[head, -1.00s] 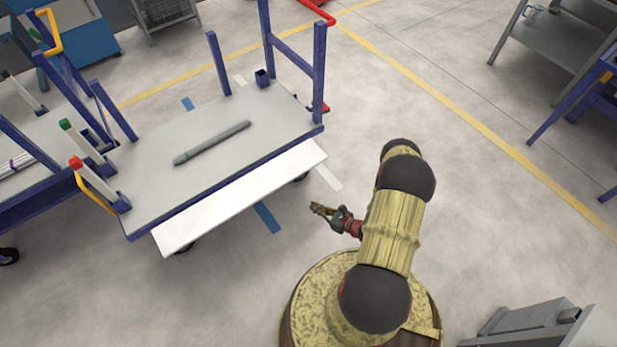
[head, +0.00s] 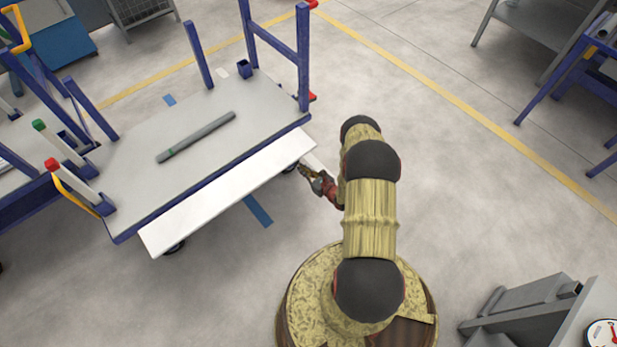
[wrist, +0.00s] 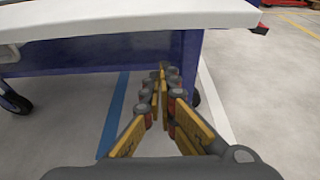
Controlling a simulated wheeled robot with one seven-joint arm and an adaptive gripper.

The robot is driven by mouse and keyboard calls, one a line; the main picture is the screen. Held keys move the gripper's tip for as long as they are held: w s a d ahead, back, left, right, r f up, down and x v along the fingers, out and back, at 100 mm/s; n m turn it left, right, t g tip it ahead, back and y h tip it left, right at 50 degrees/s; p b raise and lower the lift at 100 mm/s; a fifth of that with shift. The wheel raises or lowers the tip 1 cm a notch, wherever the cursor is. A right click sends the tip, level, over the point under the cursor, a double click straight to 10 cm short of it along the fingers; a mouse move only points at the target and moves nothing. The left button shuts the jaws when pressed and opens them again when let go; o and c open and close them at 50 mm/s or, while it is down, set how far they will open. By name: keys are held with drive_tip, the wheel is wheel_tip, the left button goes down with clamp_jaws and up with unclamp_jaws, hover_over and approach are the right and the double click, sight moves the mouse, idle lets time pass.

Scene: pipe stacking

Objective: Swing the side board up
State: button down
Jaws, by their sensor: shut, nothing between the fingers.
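The side board (head: 225,193) is a long white panel along the near side of the blue-framed cart. It hangs folded out and tilted below the edge of the grey deck. It also crosses the top of the wrist view (wrist: 130,22). My gripper (head: 306,169) is shut and empty, just off the board's right end and apart from it in the head view. In the wrist view the closed fingers (wrist: 163,75) point toward the cart's blue side, below the board's edge.
A grey pipe (head: 196,136) with a green band lies on the cart deck (head: 130,185). Blue posts (head: 303,60) rise at the deck's right end. A second cart stands at the left. A black caster (wrist: 14,98) shows under the cart.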

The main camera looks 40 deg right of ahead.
drive_tip(key=shift+s+r, duration=0.1)
drive_tip(key=shift+r, duration=1.6)
drive_tip(key=shift+d+r, duration=0.1)
